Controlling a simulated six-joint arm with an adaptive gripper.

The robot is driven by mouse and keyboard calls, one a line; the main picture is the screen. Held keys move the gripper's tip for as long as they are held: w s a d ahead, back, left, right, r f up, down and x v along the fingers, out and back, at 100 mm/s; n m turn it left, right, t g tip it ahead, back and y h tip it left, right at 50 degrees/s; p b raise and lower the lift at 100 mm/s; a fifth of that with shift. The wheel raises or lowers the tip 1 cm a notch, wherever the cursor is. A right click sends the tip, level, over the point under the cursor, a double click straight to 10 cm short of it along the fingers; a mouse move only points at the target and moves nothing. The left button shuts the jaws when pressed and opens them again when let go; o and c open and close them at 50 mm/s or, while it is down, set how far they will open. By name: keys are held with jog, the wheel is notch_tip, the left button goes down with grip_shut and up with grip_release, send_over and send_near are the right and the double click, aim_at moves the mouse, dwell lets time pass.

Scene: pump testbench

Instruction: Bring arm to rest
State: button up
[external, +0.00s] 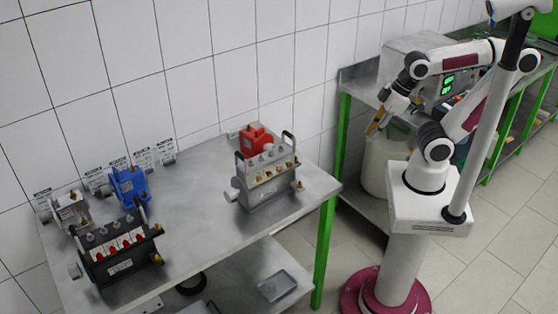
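My arm (450,58) is white with dark joints and stands on my white column at the right of the external view. It is folded up and bent over to the left. My gripper (374,128) hangs from its end, pointing down and left, above a white round container (385,165). It is small in the picture, so I cannot tell whether its fingers are apart. I see nothing clearly held in it. It is well away from the pumps on the bench.
A metal bench (205,225) on the left carries a black pump (120,255), a grey pump (268,180), a red pump (257,140), a blue pump (130,185) and a silver pump (70,210). A grey box (415,60) with green displays stands behind my arm. Bare bench lies between the pumps.

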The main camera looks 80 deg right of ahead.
jog(key=shift+s+d+r+m+t, duration=0.15)
jog(key=shift+d+r+m+t, duration=0.4)
jog(key=shift+d+r, duration=0.55)
jog(key=shift+d+f, duration=0.1)
jog(key=shift+f, duration=0.1)
dwell(0.4)
